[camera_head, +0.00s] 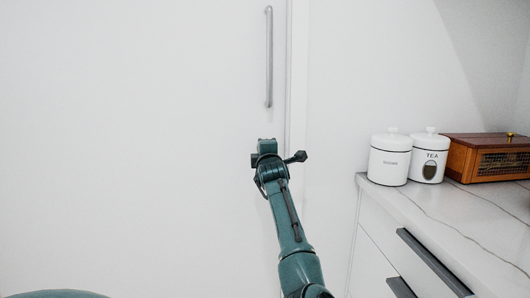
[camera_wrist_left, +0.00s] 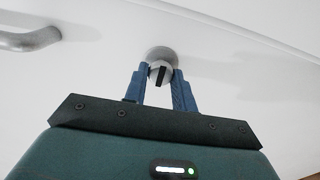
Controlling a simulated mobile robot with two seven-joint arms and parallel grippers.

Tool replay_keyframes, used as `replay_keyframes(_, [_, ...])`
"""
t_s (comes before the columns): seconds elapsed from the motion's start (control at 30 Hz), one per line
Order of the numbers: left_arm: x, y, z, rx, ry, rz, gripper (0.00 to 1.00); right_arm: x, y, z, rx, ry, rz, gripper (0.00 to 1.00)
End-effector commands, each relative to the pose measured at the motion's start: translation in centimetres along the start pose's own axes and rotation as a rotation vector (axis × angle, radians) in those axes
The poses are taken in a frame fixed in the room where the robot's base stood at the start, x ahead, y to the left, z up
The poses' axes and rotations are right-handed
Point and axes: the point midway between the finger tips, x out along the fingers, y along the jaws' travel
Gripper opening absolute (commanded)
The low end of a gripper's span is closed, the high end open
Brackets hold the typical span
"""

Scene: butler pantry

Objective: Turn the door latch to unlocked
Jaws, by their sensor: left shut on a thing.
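The door latch (camera_wrist_left: 161,60) is a small round silver knob with a dark bar across it, mounted on the white door (camera_head: 140,130). My left gripper (camera_wrist_left: 159,76) is shut on the latch, with one blue finger on each side of it in the left wrist view. In the head view my left gripper (camera_head: 267,146) reaches up to the door near its right edge, and my own wrist hides the latch there. The dark bar looks close to upright in the wrist picture. My right gripper is not in view.
A vertical metal door handle (camera_head: 269,57) is above my gripper. On the right, a marble counter (camera_head: 435,210) holds two white canisters (camera_head: 390,160) and a wooden box (camera_head: 490,158). Drawers with dark handles (camera_head: 433,262) face my arm.

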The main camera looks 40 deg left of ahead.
Motion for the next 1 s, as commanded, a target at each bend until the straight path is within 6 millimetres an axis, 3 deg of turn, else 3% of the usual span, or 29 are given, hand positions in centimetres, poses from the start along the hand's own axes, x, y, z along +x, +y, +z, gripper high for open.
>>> replay_keyframes(0.3, [0.02, 0.26, -0.11, -0.008, 0.002, 0.006, 0.0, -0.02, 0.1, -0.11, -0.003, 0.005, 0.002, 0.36])
replay_keyframes(0.33, [0.02, 0.26, -0.12, -0.009, 0.002, 0.006, 0.27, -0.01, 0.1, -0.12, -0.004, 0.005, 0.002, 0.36])
replay_keyframes(0.6, [0.01, 0.14, -0.06, -0.006, 0.001, 0.003, 0.48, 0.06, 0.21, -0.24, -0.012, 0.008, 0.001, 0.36])
replay_keyframes(1.0, [0.02, 0.11, -0.1, -0.004, 0.0, 0.001, 0.48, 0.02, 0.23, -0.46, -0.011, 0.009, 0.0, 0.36])
